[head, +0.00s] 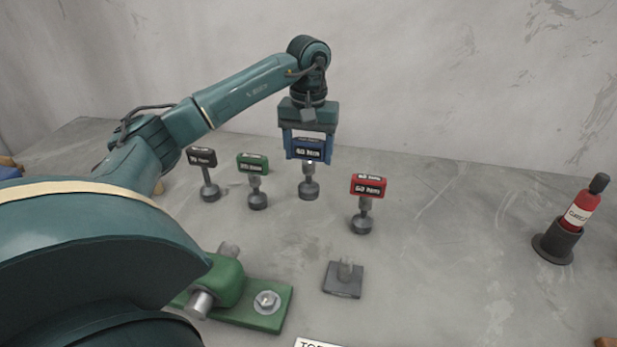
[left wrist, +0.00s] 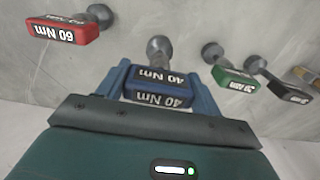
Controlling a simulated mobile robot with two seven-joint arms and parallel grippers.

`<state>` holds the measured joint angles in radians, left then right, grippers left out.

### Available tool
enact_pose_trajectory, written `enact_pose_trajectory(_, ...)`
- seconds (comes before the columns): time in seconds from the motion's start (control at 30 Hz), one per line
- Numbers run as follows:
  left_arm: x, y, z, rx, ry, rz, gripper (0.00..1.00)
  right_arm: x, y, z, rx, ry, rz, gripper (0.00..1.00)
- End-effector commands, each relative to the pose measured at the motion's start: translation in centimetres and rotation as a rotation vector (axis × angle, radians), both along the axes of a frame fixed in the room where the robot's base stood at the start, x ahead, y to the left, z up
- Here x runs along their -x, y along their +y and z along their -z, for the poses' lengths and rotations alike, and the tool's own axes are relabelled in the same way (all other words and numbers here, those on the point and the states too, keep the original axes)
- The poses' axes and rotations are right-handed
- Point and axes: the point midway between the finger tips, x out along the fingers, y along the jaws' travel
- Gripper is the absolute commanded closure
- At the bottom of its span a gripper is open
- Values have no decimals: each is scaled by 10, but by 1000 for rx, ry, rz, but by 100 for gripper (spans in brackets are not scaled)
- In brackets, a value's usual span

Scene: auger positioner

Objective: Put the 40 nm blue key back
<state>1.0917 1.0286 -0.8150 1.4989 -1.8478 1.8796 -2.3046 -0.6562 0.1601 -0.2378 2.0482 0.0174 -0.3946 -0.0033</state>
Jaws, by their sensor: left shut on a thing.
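The blue key (head: 308,152) with a 40 Nm label is between the fingers of my left gripper (head: 309,147), which is shut on it and points down. In the left wrist view the blue key (left wrist: 158,93) shows its label between the two blue fingers of the left gripper (left wrist: 160,80). The key is upright, right over a grey round-footed stand (head: 309,189), which also shows in the left wrist view (left wrist: 159,48). I cannot tell whether the key is fully seated on it. My right gripper is not in view.
Black (head: 202,157), green (head: 252,163) and red (head: 368,186) keys stand on similar stands on both sides. A green clamp block (head: 262,305) and a small square base with a post (head: 344,279) are nearer. A red bottle (head: 580,210) stands right. The right middle is clear.

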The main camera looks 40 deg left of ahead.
Motion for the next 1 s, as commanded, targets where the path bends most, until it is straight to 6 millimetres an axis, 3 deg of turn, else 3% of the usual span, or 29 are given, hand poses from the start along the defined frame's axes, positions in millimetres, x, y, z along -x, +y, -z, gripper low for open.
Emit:
enact_pose_trajectory(0.5,0,0,53,0,-1,-1,76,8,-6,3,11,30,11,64)
enact_pose_trajectory(0.87,0,0,58,0,-4,-1,76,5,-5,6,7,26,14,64)
enact_pose_trajectory(0.9,0,0,59,0,-2,0,32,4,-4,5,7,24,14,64)
enact_pose_trajectory(1.0,0,0,58,0,-1,0,24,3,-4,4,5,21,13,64)
